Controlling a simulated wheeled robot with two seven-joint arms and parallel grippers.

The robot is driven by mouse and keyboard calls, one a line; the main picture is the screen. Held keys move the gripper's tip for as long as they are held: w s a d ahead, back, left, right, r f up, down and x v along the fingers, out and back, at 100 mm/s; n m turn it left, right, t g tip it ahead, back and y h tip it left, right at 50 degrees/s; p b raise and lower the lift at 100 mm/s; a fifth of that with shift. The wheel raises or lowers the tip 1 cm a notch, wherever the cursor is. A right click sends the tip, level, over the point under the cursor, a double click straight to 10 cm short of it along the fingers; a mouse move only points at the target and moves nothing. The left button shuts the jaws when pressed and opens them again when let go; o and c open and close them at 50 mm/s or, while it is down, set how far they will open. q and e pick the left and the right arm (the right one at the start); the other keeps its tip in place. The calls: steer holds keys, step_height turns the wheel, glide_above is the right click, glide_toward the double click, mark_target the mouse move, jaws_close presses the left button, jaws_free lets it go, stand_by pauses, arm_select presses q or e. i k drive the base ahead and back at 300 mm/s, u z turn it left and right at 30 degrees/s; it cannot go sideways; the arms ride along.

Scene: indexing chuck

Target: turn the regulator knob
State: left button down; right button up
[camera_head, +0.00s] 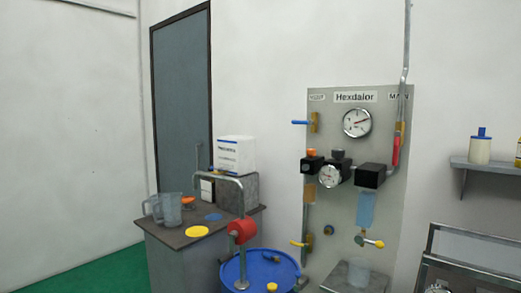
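A grey panel (345,105) labelled "Hexdalor" stands against the wall right of centre. On its left half sits a black regulator-like unit (311,166) with a small round gauge (330,175) on its front. An orange cap (311,151) and a dark knob-like cap (338,154) sit on top of this unit. I cannot tell which of these is the regulator knob. A larger gauge (357,122) with a red needle is above. Neither of my grippers is in view.
The panel also carries a blue-handled valve (302,122), a red lever (395,152), a second black block (371,176) and yellow-handled valves. A blue drum (245,278) and dark bench (165,237) stand left. A shelf (485,167) is at right.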

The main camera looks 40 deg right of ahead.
mark_target(338, 154)
steer(key=z, duration=0.2)
steer(key=i, duration=0.95)
steer(key=z, duration=0.65)
